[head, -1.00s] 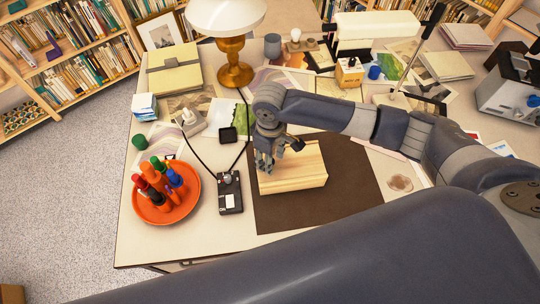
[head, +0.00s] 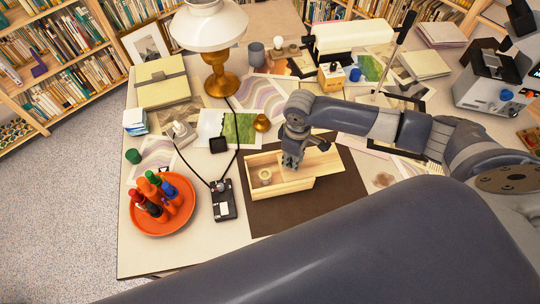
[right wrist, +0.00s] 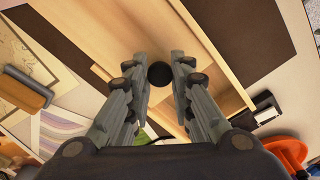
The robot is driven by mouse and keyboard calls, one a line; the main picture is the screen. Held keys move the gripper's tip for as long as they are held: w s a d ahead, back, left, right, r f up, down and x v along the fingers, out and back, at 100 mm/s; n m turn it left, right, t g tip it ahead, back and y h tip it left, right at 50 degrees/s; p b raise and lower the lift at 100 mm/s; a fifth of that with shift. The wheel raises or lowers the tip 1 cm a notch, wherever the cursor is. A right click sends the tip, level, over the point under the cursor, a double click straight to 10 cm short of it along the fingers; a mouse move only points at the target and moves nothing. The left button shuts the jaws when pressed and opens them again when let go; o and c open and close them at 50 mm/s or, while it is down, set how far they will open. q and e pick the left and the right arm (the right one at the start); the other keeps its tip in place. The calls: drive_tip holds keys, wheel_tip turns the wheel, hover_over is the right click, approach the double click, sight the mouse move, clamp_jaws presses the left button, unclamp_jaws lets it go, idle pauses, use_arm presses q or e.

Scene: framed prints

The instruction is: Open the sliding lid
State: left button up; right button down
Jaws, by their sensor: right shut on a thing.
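A pale wooden box (head: 282,192) lies on a dark brown mat (head: 345,192). Its wooden lid (head: 322,165) is slid to the right, leaving the left part of the box open. A small round tan item (head: 265,176) shows inside. My right gripper (head: 291,163) is over the lid's left end. In the right wrist view, its fingers (right wrist: 160,68) are shut on a round black knob (right wrist: 160,76) on the wooden lid (right wrist: 135,28). My left gripper is not in view.
An orange plate (head: 150,226) with several coloured bottles stands at the left. A black device (head: 223,203) with cables lies between the plate and the mat. A brass lamp (head: 221,82) and prints are behind. The table's front-left corner is clear.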

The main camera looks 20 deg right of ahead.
sight(303, 163)
drive_tip(key=d, duration=0.3)
drive_tip(key=shift+s+d+p, duration=0.25)
drive_tip(key=shift+d+p, duration=0.05)
drive_tip(key=c, duration=1.4)
unclamp_jaws()
drive_tip(key=shift+o, duration=0.2)
wheel_tip(303, 163, up, 12)
